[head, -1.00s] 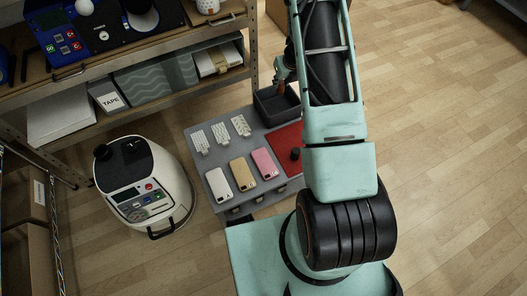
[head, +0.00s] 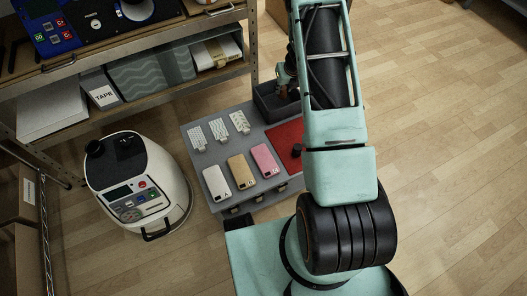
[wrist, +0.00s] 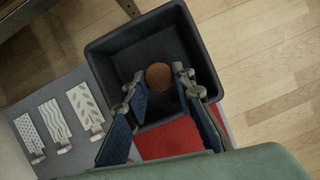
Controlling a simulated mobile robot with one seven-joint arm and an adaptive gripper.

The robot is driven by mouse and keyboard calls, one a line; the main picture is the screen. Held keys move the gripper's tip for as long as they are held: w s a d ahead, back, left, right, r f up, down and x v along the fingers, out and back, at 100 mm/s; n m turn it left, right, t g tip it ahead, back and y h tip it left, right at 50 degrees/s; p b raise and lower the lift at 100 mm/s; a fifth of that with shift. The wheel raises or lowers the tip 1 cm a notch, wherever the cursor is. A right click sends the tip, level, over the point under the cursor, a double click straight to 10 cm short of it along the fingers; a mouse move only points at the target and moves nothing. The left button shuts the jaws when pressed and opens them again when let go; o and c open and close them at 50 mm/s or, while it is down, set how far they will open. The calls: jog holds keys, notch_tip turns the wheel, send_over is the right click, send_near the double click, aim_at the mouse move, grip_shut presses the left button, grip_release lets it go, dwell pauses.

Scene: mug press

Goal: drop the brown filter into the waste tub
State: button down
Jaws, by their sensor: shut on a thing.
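The brown filter (wrist: 159,76) is a small round brown piece between my fingertips in the wrist view. My gripper (wrist: 161,80) is shut on it, above the inside of the waste tub. The waste tub (wrist: 105,62) is a dark grey, open rectangular bin; its visible floor is bare. In the head view the tub (head: 262,104) stands at the back right of the grey board, and my gripper (head: 284,76) is over it, partly hidden by my arm. The height of the filter above the tub floor is hard to tell.
A red mat (head: 284,140) lies in front of the tub. Several phone cases, including a pink one (head: 265,160), and patterned cards (head: 219,131) lie on the grey board (head: 205,160). A white machine (head: 140,185) stands left, below a loaded shelf (head: 120,105). The floor at right is clear.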

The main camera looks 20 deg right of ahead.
jog(key=c, duration=1.5)
grip_release()
jog(key=shift+c, duration=0.2)
jog(key=shift+r, duration=0.15)
jog(key=v, duration=1.2)
